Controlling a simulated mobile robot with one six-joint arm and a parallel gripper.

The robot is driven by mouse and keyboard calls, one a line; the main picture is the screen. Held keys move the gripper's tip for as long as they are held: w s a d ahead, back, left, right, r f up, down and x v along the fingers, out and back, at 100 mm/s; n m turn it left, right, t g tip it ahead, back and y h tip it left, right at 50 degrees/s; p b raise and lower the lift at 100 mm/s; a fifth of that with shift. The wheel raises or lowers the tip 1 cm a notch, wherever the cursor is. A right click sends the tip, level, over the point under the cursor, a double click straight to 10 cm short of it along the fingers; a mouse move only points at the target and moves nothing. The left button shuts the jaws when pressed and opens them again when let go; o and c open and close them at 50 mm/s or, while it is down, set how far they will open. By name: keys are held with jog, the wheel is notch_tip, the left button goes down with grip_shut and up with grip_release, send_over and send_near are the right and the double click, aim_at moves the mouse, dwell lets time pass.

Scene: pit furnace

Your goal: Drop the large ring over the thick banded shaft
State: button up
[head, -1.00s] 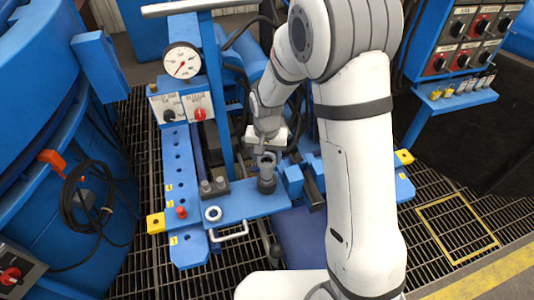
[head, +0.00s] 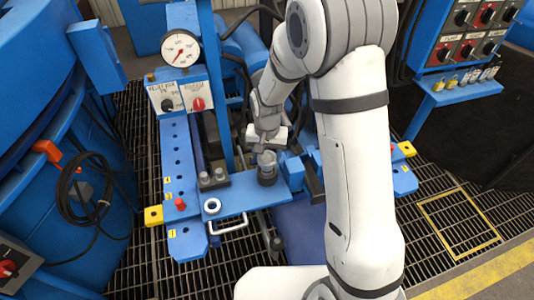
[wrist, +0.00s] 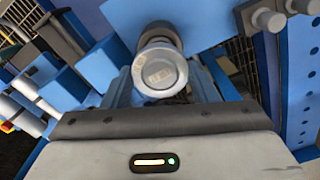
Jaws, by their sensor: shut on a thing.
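My gripper (head: 267,148) points down at the blue plate and is shut on the large ring. In the wrist view the ring (wrist: 144,82) is a pale grey metal band between my fingers. A round grey end face with a small marking (wrist: 159,73) shows inside it, apparently the top of the thick shaft. The dark, banded lower part of the shaft (head: 267,178) stands upright on the blue plate, just below my gripper. The ring appears lined up with the shaft; how far down it sits around it I cannot tell.
The blue plate (head: 246,200) also carries a small white ring (head: 212,206) and two grey posts (head: 212,178) left of the shaft. A control box with a gauge (head: 180,48) stands behind left. Blue blocks (head: 296,170) stand close on the right.

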jog(key=o, duration=1.2)
notch_tip(320, 180, up, 7)
jog(key=shift+p, duration=0.45)
jog(key=shift+r, duration=0.45)
